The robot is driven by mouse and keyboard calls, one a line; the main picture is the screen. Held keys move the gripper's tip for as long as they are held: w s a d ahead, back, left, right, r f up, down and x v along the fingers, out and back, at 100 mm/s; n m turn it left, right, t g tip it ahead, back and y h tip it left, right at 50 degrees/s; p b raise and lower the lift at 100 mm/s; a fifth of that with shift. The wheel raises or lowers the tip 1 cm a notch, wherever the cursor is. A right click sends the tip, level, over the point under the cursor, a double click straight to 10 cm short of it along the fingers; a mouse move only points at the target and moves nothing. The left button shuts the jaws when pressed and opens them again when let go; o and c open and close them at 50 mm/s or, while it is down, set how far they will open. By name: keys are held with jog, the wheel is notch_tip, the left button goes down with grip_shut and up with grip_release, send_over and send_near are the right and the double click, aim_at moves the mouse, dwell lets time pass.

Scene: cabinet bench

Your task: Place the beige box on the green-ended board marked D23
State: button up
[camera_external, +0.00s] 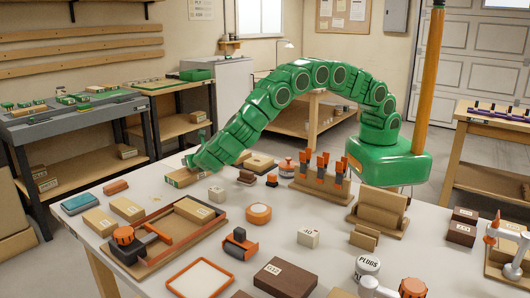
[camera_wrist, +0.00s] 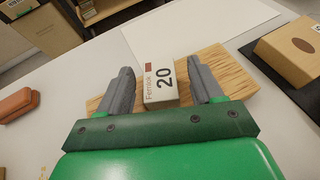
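My gripper (camera_external: 192,162) is low over the left back part of the white bench. In the wrist view its two grey fingers (camera_wrist: 163,85) stand open either side of a small off-white box (camera_wrist: 162,85) marked 20, with gaps on both sides. That box is at a wood-grain board (camera_wrist: 222,72); whether it rests on it or in front of it I cannot tell. In the external view a tan board (camera_external: 180,179) lies beneath my gripper. No D23 mark is legible. A tan box (camera_wrist: 292,48) with a brown oval lies at the right in the wrist view.
Tan boxes (camera_external: 99,221) and a teal case (camera_external: 80,204) lie at the bench's left. An orange-edged wooden frame (camera_external: 172,246) stands nearer the camera. A rack of orange-handled tools (camera_external: 321,180) stands further right.

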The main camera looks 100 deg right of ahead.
jog(key=shift+r, duration=0.15)
jog(key=shift+s+a+r, duration=0.1)
jog(key=shift+a+r, duration=0.05)
jog(key=shift+a, duration=0.15)
jog(key=v, duration=1.1)
